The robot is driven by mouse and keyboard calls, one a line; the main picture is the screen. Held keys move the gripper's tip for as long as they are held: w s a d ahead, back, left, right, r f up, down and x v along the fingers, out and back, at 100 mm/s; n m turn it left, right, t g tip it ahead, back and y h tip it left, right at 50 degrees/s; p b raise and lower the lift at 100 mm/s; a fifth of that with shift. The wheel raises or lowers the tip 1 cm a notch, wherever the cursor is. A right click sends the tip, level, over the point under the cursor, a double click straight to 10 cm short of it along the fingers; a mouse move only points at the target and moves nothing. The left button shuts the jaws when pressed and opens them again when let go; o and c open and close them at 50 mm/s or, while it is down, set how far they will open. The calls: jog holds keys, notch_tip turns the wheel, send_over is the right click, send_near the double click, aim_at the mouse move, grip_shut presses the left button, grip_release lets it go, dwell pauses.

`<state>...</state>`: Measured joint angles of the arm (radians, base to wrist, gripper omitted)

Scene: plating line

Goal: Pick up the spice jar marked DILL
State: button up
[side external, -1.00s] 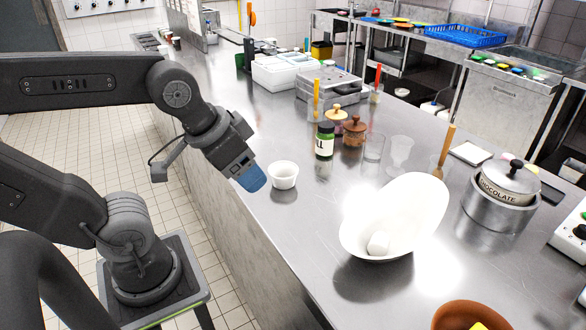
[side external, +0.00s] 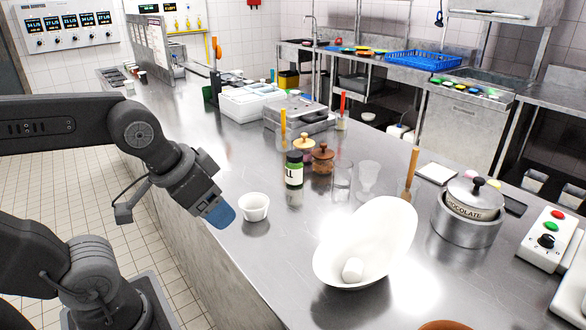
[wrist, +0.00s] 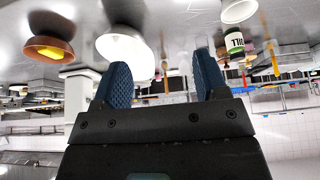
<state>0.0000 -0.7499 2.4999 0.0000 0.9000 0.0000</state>
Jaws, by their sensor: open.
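The spice jar (side external: 293,171) stands upright on the steel counter, with a dark lid, a green body and a white label. Only the letters "LL" show on it in the side view. The jar also shows in the wrist view (wrist: 234,42), upside down, with its label readable as dark letters. My gripper (side external: 221,213) is at the counter's left edge, to the left of the jar and apart from it, beside a small white cup. In the wrist view my gripper (wrist: 160,82) has its two blue fingers spread, with nothing held between them.
The white cup (side external: 253,207) stands between my gripper and the jar. Lidded jars (side external: 322,158) stand close behind the jar, and clear glasses (side external: 342,181) stand to its right. A large white bowl (side external: 345,240) tilts in front, right. Bare counter (side external: 285,215) lies in front of the jar.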

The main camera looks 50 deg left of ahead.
jog(key=o, duration=0.4)
jog(key=w+a+r+n+y, duration=0.25)
jog(key=w+a, duration=0.25)
jog(key=w, duration=0.6)
jog(key=n+g+y, duration=0.1)
jog(key=n+y, duration=0.1)
jog(key=n, duration=0.5)
send_near(295, 154)
jog(key=shift+m, duration=0.25)
jog(key=x, duration=0.6)
jog(key=shift+f, duration=0.2)
jog(key=shift+x, duration=2.95)
